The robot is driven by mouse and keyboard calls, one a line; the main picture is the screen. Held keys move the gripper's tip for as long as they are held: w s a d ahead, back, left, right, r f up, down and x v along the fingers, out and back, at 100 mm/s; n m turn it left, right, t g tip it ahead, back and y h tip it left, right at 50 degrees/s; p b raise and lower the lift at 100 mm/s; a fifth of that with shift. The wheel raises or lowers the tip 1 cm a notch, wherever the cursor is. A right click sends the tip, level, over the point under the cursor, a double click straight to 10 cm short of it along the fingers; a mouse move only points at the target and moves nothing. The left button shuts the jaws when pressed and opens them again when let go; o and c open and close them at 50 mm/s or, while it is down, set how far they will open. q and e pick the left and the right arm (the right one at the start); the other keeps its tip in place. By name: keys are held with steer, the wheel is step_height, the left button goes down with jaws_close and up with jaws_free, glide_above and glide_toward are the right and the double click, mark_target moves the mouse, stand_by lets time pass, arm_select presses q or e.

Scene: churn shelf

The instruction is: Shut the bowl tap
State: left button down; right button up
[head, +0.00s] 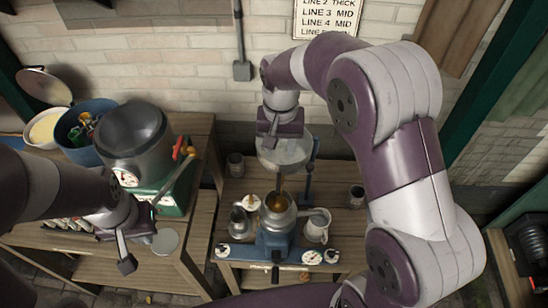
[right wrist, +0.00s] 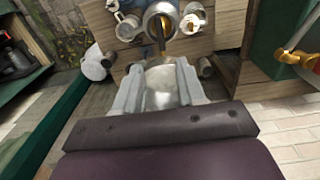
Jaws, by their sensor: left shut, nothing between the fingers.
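The pale, rounded bowl (head: 287,153) stands above a blue machine (head: 273,246) on the wooden bench. A thin dark vertical line runs below the bowl toward a metal cup (head: 277,203) with amber contents. The bowl also shows in the right wrist view (right wrist: 161,88). I cannot make out the tap's handle or its position. My right gripper (right wrist: 160,80) is at the bowl, with its fingers apart on either side of it in the picture; contact cannot be told. My left gripper (head: 125,264) is shut and empty, at the lower left in front of the left bench.
A grey drum on a green base (head: 172,205) with a lever stands left. A blue tub (head: 73,135) and a cream bowl (head: 47,127) are beyond it. Metal jugs (head: 318,225) flank the machine. A small dark can (head: 356,196) stands right; a brick wall is behind.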

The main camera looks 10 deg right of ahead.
mark_target(279, 180)
step_height(279, 180, down, 12)
steer(key=p, duration=0.2)
steer(key=shift+r+p, duration=0.1)
steer(key=shift+p, duration=0.25)
steer(key=shift+f, duration=0.3)
steer(key=shift+c, duration=0.3)
jaws_close()
